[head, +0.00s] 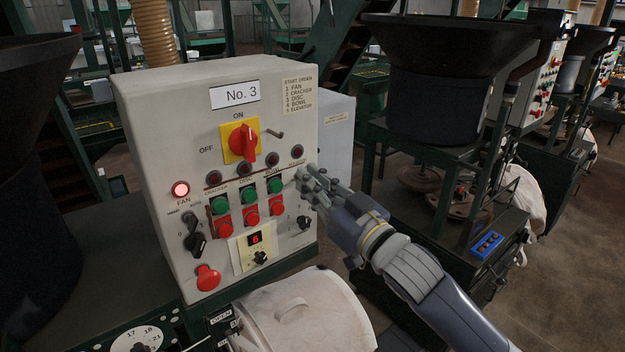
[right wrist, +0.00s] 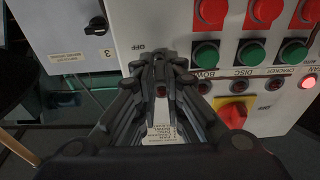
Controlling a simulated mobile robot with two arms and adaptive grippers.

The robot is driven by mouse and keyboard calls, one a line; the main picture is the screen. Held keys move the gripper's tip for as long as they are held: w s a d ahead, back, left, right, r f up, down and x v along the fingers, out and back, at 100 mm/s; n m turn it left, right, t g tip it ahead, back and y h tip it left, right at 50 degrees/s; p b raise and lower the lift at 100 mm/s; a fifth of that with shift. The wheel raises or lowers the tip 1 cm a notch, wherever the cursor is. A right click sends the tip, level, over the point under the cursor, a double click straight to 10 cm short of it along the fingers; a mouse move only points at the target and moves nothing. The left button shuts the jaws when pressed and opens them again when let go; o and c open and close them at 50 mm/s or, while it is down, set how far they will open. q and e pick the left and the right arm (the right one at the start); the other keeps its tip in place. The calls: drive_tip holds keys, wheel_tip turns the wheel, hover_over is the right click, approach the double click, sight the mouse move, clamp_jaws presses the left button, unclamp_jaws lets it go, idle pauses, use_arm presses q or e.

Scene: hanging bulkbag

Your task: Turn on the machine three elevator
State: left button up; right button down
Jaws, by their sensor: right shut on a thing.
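The No. 3 control panel (head: 165,110) is a pale box with a start-order list (head: 298,97). The elevator lamp (head: 297,151) at the right end of the lamp row is dark. It also shows between my fingers in the right wrist view (right wrist: 161,91). My right gripper (head: 306,182) is at the panel's right side, just below this lamp. Its fingers are closed together at the panel face, beside an OFF label (right wrist: 137,49). They hide the elevator switch they are closed on, so its position cannot be seen. My left gripper is out of view.
The fan lamp (head: 180,189) is lit; the other lamps are dark. Green buttons (head: 248,194) and red buttons (head: 251,216) sit left of my gripper. The red main switch (head: 243,141) is above. A white lidded container (head: 305,310) stands below; a dark hopper (head: 440,85) stands right.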

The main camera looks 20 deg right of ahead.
drive_tip(key=shift+r+g+h, duration=0.3)
drive_tip(key=shift+g, duration=0.4)
drive_tip(key=c, duration=1.7)
unclamp_jaws()
drive_tip(key=shift+w, duration=0.1)
drive_tip(key=shift+v, duration=3.75)
drive_tip(key=shift+r, duration=0.1)
